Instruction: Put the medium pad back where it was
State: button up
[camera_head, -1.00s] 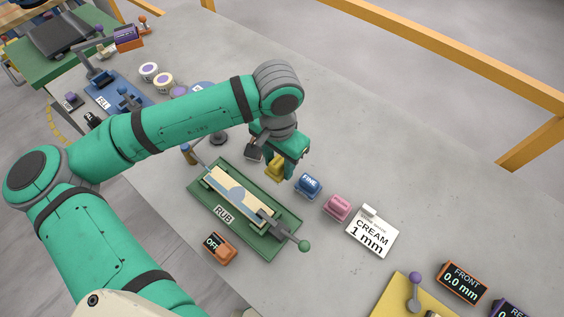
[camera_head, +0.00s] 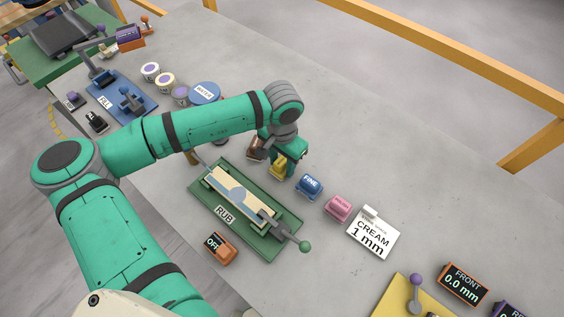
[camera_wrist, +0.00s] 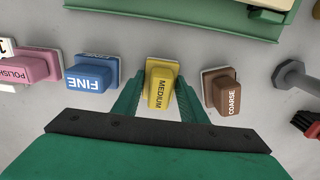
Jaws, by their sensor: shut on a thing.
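The medium pad (camera_wrist: 161,85) is a yellow block labelled MEDIUM, between my gripper's fingers in the wrist view. It also shows in the head view (camera_head: 278,166), partly hidden by my gripper. My gripper (camera_wrist: 158,92) is shut on it, one green finger on each side. The pad is in the row between the blue FINE pad (camera_wrist: 90,72) and the brown COARSE pad (camera_wrist: 224,92). I cannot tell whether its underside touches the slab.
A pink POLISH pad (camera_head: 338,207) and a white CREAM card (camera_head: 372,233) continue the row. The green RUB station (camera_head: 285,232) with its lever is in front. In the wrist view, a grey bolt-like part (camera_wrist: 296,76) is right of COARSE. Bare slab lies behind the row.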

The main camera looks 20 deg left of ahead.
aim_at(282, 160)
jog(key=o, duration=1.2)
jog(key=shift+f, duration=0.15)
notch_tip(282, 160, up, 12)
jog(key=shift+r, duration=0.2)
